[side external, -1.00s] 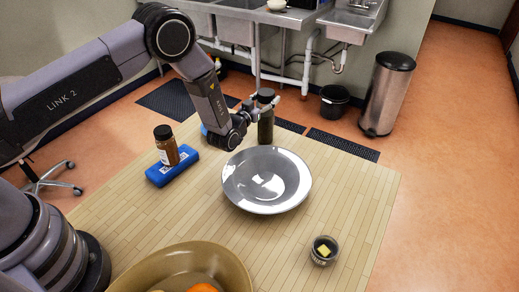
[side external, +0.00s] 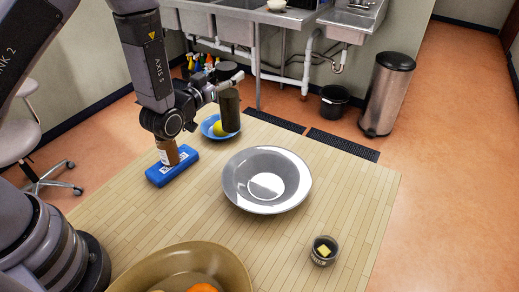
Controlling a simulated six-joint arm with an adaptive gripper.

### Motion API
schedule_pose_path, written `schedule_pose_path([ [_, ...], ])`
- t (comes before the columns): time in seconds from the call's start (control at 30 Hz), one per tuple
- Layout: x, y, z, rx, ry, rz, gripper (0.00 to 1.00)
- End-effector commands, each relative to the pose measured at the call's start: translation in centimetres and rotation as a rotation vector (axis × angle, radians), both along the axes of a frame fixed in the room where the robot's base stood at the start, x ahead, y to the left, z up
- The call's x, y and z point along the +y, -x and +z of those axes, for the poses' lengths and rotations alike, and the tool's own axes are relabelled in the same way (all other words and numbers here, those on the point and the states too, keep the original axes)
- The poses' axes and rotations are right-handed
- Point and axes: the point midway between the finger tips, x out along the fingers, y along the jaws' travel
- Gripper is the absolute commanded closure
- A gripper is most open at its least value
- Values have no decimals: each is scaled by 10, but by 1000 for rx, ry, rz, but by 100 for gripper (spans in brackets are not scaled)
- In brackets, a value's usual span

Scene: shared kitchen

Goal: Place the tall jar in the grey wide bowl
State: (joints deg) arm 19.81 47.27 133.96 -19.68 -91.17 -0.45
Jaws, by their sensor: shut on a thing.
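The tall jar (side external: 230,112), dark olive with a black lid, is upright in my gripper (side external: 226,84). My gripper is shut on it near its top; the fingers are small and partly hidden. In the picture the jar overlaps the right part of a blue plate (side external: 207,133); I cannot tell its exact height. The grey wide bowl (side external: 236,190) lies on the table to the right of the jar and nearer the camera. The bowl is empty, with bright reflections inside.
A brown jar (side external: 168,153) stands on a blue block (side external: 158,177), partly behind my arm. A tan bowl (side external: 239,271) with fruit is at the front, and a small dark cup (side external: 324,259) at the right. The wooden table (side external: 345,200) is clear around the grey bowl.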

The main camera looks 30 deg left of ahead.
Motion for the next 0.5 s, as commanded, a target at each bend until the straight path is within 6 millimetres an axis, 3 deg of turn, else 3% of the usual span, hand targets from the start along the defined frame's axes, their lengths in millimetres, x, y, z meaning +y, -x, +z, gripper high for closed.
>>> schedule_pose_path([
  [0.3, -91, 20, -26, -2, 0, -115, 90],
  [0.5, -123, 29, -46, 1, -1, -150, 90],
])
